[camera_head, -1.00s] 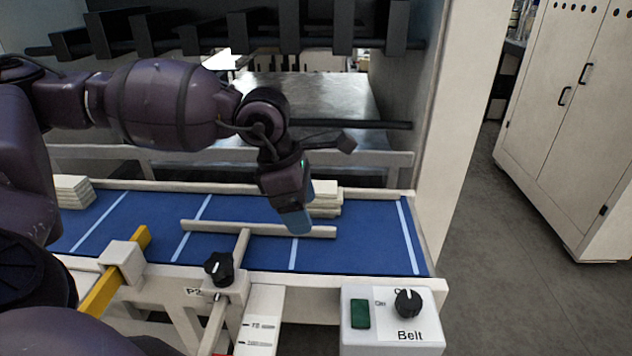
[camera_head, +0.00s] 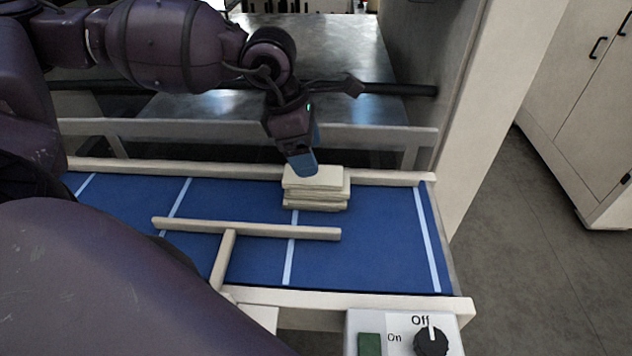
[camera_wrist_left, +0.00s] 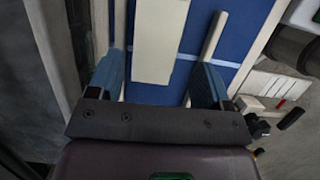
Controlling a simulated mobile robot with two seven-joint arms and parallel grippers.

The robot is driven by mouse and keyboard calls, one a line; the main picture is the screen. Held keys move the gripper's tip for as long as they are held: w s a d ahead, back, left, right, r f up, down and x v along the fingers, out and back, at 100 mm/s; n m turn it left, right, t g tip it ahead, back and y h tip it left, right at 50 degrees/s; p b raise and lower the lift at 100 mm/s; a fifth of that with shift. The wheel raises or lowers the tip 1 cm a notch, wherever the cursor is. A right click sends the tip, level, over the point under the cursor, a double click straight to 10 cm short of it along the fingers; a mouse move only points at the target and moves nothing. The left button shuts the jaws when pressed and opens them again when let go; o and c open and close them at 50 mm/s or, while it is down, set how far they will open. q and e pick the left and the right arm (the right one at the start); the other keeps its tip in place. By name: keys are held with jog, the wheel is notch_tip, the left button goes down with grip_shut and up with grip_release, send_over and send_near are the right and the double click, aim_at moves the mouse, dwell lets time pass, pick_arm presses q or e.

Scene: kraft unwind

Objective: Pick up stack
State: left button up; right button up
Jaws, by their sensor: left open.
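A stack (camera_head: 316,188) of several flat cream pieces lies on the blue belt near its far rail. The stack also shows in the left wrist view (camera_wrist_left: 160,40), ahead of the fingers and between their lines. My left gripper (camera_head: 303,168) hangs just behind and above the stack in the head view, with a blue fingertip overlapping its upper left edge. In the left wrist view the two blue fingers (camera_wrist_left: 157,85) are spread wide with nothing gripped between them. I cannot tell whether a finger touches the stack. My right gripper is not in view.
A cream T-shaped guide bar (camera_head: 245,229) lies across the belt in front of the stack. The belt (camera_head: 365,240) is clear to the right. A control box with a Belt knob (camera_head: 431,341) stands at the front right. A tall white panel (camera_head: 480,110) bounds the right side.

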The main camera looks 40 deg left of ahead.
aim_at(318, 183)
pick_arm(q)
jog(key=x, duration=0.3)
jog(key=shift+d, duration=0.1)
jog(key=x, duration=0.3)
jog(key=p+x, duration=0.1)
jog(key=x, duration=0.1)
jog(key=shift+a+f, duration=0.1)
jog(key=shift+a, duration=0.15)
jog(key=shift+d+f, duration=0.1)
jog(key=shift+f, duration=0.15)
jog(key=shift+f, duration=0.1)
jog(key=shift+f+b, duration=0.15)
jog(key=shift+b, duration=0.15)
